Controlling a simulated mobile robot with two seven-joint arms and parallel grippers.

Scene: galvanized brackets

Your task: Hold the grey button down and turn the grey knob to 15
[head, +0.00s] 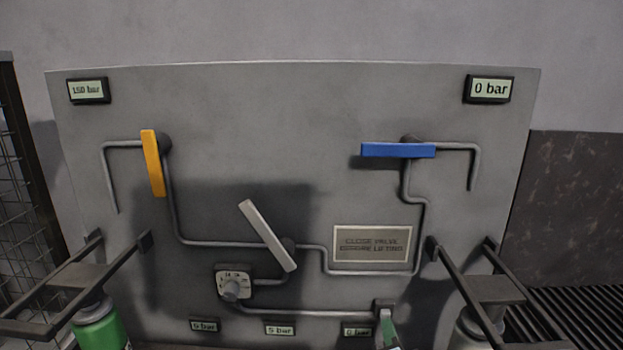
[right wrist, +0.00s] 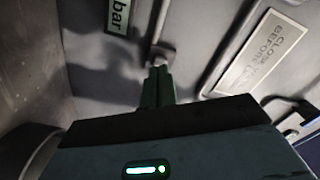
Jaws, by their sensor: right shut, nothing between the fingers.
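The grey knob (head: 232,287) sits on a pale dial plate (head: 222,278) at the lower left of the panel. Its numbers are too small to read surely. My right gripper (head: 387,320) is shut and empty at the panel's lower edge, well right of the knob. In the right wrist view its closed fingers (right wrist: 157,87) point at a small grey block (right wrist: 161,57) at the pipe's end, which also shows in the head view (head: 383,303). I cannot tell whether this block carries the grey button, or whether the fingertips touch it. My left gripper is not in view.
A yellow lever (head: 153,163), a blue lever (head: 398,150) and a long grey lever (head: 267,235) stick out from the panel. Brackets flank a green cylinder (head: 98,328) at left and a grey one (head: 470,330) at right. A sign plate (head: 372,249) is above my right gripper.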

